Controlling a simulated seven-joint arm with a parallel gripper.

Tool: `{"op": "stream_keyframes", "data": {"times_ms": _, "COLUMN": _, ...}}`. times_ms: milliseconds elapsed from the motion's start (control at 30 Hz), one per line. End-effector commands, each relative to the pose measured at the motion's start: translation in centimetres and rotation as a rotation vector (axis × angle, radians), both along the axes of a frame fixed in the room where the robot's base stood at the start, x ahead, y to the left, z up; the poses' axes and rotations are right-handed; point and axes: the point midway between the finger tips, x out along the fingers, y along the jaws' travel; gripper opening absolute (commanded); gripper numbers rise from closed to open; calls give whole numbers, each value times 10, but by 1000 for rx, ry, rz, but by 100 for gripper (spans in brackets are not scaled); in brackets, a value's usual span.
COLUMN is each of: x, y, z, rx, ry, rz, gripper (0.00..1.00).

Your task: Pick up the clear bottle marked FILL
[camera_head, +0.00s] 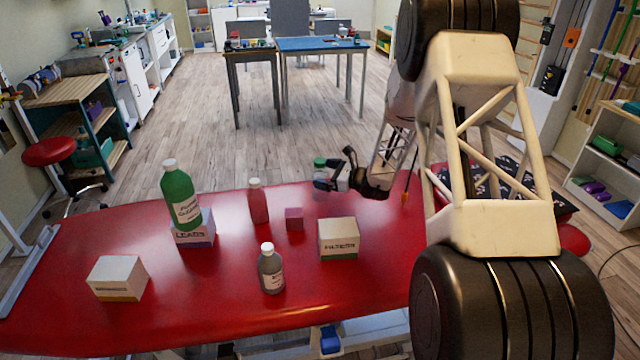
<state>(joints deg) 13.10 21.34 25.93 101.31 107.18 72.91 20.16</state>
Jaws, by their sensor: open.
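A clear greyish bottle with a white cap (271,272) stands upright at the front middle of the red table; its small label is too small to read. A second pale, see-through item with a green top (320,164) stands farther back, partly hidden by my gripper (334,172). I cannot tell which one is marked FILL. My gripper is open, its dark fingers close around or beside the green-topped item; whether they touch it is unclear. It is well behind and right of the white-capped bottle.
On the red table (210,300) stand a green bottle (181,196) on a LEADS box (194,236), a pink-red bottle (258,202), a small maroon cube (294,219), a FILTERS box (339,240) and a white box (118,279). The front middle has bare surface. My arm hides the right side.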

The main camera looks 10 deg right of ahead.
Motion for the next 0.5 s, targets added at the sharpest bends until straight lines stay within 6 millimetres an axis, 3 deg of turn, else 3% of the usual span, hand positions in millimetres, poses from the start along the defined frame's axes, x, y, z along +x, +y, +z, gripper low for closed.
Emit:
{"op": "stream_keyframes", "data": {"times_ms": 33, "x": 9, "y": -8, "z": -14, "rx": 27, "ry": 12, "rz": -31, "gripper": 99}}
{"op": "stream_keyframes", "data": {"times_ms": 200, "x": 32, "y": -31, "z": -50, "rx": 116, "ry": 38, "rz": -133, "gripper": 99}}
{"op": "stream_keyframes", "data": {"times_ms": 500, "x": 50, "y": -53, "z": -82, "rx": 191, "ry": 56, "rz": -223, "gripper": 99}}
